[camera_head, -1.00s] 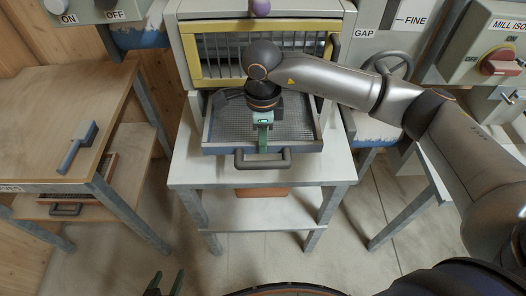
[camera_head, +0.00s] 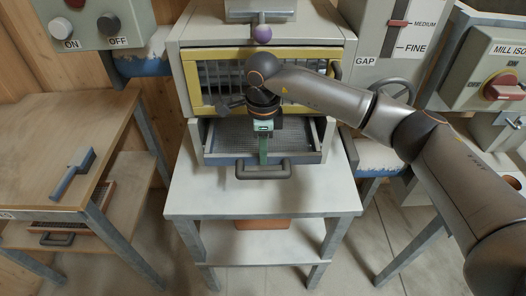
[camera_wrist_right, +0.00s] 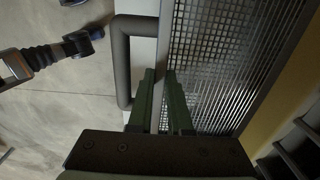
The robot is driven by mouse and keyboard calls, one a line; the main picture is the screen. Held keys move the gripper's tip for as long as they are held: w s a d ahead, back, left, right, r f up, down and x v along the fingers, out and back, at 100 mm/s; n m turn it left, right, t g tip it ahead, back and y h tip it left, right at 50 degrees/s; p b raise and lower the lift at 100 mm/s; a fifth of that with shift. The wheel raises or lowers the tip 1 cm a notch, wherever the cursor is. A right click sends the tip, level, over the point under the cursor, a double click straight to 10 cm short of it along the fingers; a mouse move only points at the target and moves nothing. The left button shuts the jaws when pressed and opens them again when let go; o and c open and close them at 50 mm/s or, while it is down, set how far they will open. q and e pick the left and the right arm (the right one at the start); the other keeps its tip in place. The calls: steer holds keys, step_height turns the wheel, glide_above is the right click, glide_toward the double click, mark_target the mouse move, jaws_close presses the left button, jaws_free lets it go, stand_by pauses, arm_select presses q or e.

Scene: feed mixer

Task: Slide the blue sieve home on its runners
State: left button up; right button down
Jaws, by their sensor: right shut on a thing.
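The blue sieve (camera_head: 222,159) is a mesh tray with a blue front and a dark bar handle (camera_head: 263,172). It lies between the runners below the machine's yellow-framed barred window, with part of its mesh still showing in front. My right gripper (camera_head: 264,152) points down at the middle of the sieve's front wall. In the right wrist view its green fingers (camera_wrist_right: 161,92) straddle that wall, one on the handle side and one over the mesh (camera_wrist_right: 225,60). It is shut on the wall. My left gripper is not in view.
The white table (camera_head: 190,201) is bare in front of the sieve. A blue-grey hand tool (camera_head: 73,174) lies on the left wooden table (camera_head: 60,125). Another handled tray (camera_head: 90,217) is on its lower shelf.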

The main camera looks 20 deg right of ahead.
steer(key=c, duration=0.8)
jaws_free()
steer(key=shift+o, duration=0.2)
steer(key=shift+r, duration=0.1)
steer(key=shift+r+p, duration=0.3)
step_height(320, 180, up, 7)
steer(key=p, duration=0.4)
steer(key=shift+s+r, duration=0.1)
steer(key=shift+r, duration=0.3)
